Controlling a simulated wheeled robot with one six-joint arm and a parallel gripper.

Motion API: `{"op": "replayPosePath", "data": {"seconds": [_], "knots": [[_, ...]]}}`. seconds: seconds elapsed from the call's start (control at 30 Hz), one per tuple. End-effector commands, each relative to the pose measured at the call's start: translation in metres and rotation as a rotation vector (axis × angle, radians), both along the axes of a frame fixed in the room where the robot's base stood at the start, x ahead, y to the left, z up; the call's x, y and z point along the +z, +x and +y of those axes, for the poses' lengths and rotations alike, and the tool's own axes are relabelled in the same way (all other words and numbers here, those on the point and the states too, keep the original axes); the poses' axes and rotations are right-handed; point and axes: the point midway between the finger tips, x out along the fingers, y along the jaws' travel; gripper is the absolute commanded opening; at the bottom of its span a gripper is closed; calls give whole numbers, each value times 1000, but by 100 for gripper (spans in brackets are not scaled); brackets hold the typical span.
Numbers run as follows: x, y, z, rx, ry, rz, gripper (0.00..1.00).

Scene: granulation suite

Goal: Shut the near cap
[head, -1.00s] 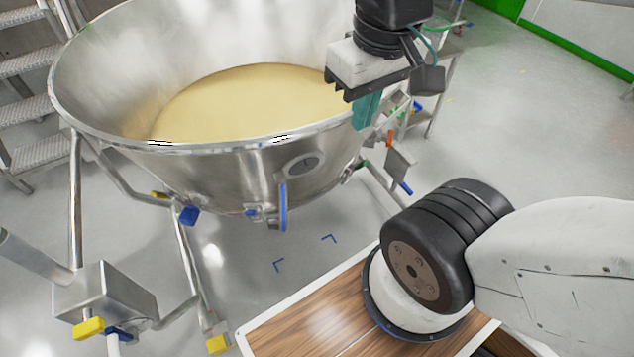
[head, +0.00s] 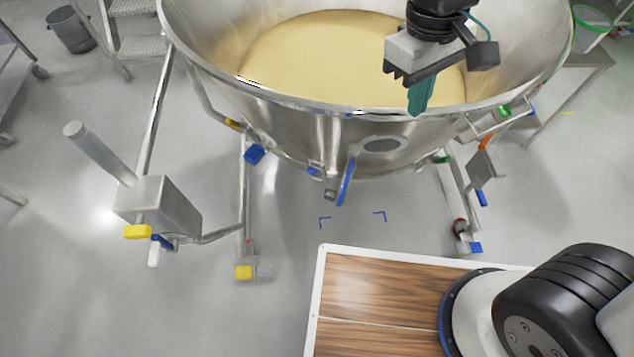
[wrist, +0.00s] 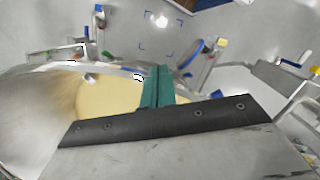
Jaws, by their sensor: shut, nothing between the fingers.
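No part that I can surely call the near cap stands out. A large steel bowl (head: 310,102) on legs holds pale yellow powder (head: 330,60). Its front wall has an oval grey fitting (head: 381,145) and a long blue handle (head: 347,182) below the rim. My gripper (head: 418,108) has teal fingers that are together and empty. In the head view it overlaps the powder and the inside of the near rim; its exact height is unclear. In the wrist view the shut fingers (wrist: 159,72) point across the bowl's rim.
A wood-topped surface with a white edge (head: 318,290) lies at the lower right. A steel box with yellow and blue knobs (head: 160,207) stands at left. Steps (head: 140,45) and a bin (head: 72,30) are at the back left.

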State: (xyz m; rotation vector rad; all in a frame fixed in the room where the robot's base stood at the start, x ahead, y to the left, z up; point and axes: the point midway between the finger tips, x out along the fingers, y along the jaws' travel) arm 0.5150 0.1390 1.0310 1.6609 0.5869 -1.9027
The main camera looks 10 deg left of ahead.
Motion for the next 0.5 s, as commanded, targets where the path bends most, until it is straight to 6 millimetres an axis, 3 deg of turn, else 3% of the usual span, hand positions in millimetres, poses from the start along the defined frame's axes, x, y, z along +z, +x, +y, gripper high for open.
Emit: {"op": "replayPosePath", "data": {"seconds": [0.03, 0.2, 0.33, 0.5], "knots": [[-18, -1, 27, 85, -24, 31, 0], [-74, -17, 105, 333, -87, 96, 0], [-112, -33, 149, 485, -119, 121, 0], [-138, -27, 194, 634, -85, 86, 0]]}}
